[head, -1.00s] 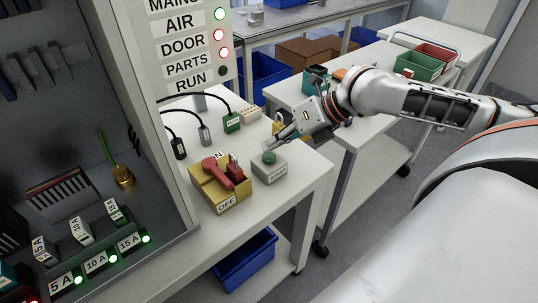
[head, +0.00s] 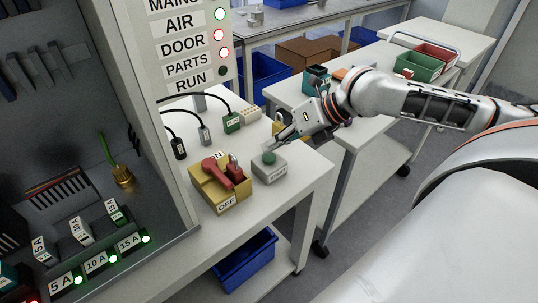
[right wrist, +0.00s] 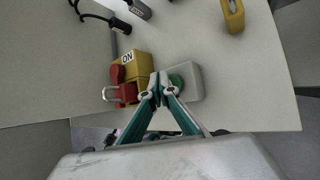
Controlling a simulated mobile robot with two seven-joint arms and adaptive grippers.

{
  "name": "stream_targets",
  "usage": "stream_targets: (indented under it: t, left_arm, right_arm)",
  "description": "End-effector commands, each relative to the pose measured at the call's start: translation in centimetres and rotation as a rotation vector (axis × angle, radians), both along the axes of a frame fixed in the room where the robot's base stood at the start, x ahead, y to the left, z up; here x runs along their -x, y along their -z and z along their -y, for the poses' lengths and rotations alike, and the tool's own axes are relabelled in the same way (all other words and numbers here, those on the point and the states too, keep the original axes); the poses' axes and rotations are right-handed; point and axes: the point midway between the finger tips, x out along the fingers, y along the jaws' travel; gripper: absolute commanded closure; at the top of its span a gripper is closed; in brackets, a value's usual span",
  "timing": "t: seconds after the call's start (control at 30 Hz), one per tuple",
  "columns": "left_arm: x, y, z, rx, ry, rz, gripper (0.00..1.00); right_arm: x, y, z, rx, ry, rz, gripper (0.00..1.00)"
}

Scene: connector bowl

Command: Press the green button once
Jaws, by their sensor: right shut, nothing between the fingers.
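The green button (head: 269,158) is a round cap on top of a small grey box (head: 270,171) with a label on its front, near the right end of the bench. My right gripper (head: 272,145) is shut and empty, its fingertips just behind the button in the head view. In the right wrist view the shut fingertips (right wrist: 159,77) show just left of the green button (right wrist: 176,82) and partly overlap the box. I cannot tell whether they touch it. My left gripper is not in view.
A yellow switch box (head: 220,196) with a red handle and padlock stands just left of the button box. Cabled connectors (head: 231,122) lie behind. The open cabinet (head: 150,120) with status lamps is at left. The bench (head: 285,205) is clear at its front right corner.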

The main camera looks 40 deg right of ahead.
Motion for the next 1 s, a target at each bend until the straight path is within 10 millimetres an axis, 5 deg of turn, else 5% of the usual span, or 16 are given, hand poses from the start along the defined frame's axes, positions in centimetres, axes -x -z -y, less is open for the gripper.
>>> stream_targets:
  t: [1.0]
  left_arm:
    - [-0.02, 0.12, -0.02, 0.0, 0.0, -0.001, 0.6]
  right_arm:
    - [0.01, 1.1, 0.03, 0.001, 0.0, -0.001, 1.0]
